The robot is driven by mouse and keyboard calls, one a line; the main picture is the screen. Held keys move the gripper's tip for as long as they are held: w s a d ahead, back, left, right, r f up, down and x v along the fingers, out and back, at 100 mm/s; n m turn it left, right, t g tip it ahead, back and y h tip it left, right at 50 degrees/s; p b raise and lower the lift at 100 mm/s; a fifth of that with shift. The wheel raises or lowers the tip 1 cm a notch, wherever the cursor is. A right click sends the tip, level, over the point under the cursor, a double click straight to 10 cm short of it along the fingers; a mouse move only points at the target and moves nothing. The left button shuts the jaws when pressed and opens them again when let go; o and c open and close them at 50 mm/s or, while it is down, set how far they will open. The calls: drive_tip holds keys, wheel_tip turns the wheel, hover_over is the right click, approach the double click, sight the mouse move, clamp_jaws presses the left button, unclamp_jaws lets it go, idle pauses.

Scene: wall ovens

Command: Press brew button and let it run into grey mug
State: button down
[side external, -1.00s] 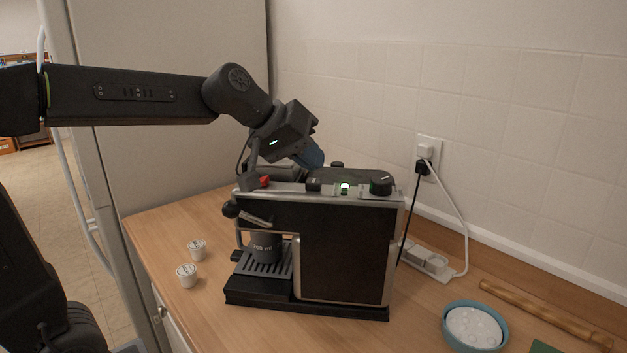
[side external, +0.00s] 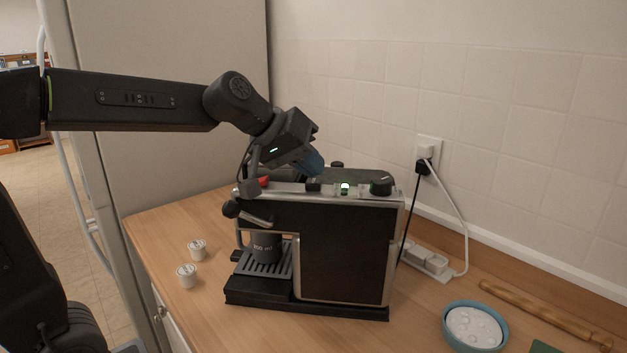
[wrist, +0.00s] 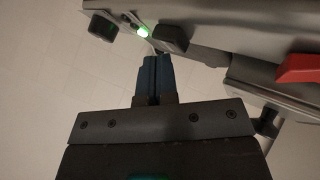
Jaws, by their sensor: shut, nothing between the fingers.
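The coffee machine (side external: 345,240) stands on the wooden counter. Its top front edge carries a black button (side external: 313,185), a green light (side external: 345,187), a black knob (side external: 381,184) and a red part (side external: 263,181). The grey mug (side external: 265,247) stands upright on the drip tray below the spout; its inside is hidden. My gripper (side external: 316,165) is shut and empty, its blue fingers angled down just above the black button. In the wrist view its fingertips (wrist: 158,60) are close beside the black button (wrist: 172,38); I cannot tell whether they touch. The green light (wrist: 143,31) is lit.
Two white pods (side external: 187,275) lie left of the machine. A blue bowl (side external: 474,327) and a rolling pin (side external: 545,312) lie at the right. A power strip (side external: 427,262) and cables run behind. A tall grey cabinet side stands at the left.

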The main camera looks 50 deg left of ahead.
sight(311, 180)
drive_tip(key=shift+f, duration=0.35)
drive_tip(key=shift+r, duration=0.1)
idle(0.4)
drive_tip(key=shift+r, duration=0.9)
drive_tip(key=shift+r, duration=0.1)
drive_tip(key=shift+r, duration=2.4)
drive_tip(key=s+f+m+g+y, duration=0.2)
drive_tip(key=s+f+m, duration=0.3)
drive_tip(key=s+f, duration=1.1)
drive_tip(key=s+g, duration=0.1)
drive_tip(key=s, duration=0.3)
drive_tip(key=shift+f+y, duration=0.35)
drive_tip(key=shift+y, duration=0.05)
